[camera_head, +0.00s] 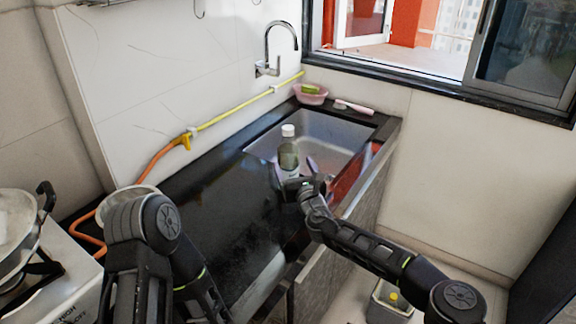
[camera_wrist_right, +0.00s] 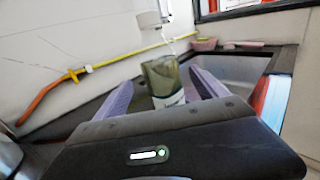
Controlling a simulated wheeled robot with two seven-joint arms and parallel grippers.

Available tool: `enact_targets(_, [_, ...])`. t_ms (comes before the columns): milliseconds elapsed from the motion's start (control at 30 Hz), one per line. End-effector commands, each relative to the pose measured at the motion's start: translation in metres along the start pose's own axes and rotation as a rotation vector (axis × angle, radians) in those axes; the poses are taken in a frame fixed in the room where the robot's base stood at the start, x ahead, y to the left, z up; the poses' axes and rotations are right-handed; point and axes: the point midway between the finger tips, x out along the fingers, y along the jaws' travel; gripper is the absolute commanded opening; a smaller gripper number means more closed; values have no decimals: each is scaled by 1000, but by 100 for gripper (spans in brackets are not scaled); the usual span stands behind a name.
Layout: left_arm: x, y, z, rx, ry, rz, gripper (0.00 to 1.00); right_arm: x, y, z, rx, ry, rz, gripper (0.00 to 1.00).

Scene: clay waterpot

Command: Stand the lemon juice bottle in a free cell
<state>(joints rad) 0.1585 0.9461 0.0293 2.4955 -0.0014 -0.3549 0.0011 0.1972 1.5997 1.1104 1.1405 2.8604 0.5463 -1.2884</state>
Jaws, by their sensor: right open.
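The green bottle with a white cap (camera_head: 288,152) stands upright at the near edge of the sink, on the dark counter. I take it as the lemon juice bottle; its label is too small to read. My right gripper (camera_head: 297,170) is open at the bottle's lower part. In the right wrist view the bottle (camera_wrist_right: 163,78) is between the two spread purple-grey fingers, and I cannot tell whether they touch it. A light grey container (camera_head: 377,310) on the floor at the lower right holds something with a yellow top. Its cells cannot be made out. My left gripper is out of view.
The metal sink (camera_head: 335,130) lies behind the bottle, with a red item (camera_head: 362,178) at its right side. A pink bowl (camera_head: 311,95) sits at the back corner. A stove with a pan (camera_head: 18,225) is at the left. The counter's middle is clear.

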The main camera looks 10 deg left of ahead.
Motion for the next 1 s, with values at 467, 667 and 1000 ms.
enact_targets(467, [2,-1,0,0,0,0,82,7,0,0,0,0,0,82])
enact_targets(667, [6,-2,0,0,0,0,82,23,1,-1,3,0,0,82])
enact_targets(1000, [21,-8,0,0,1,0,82,52,0,0,0,-1,0,82])
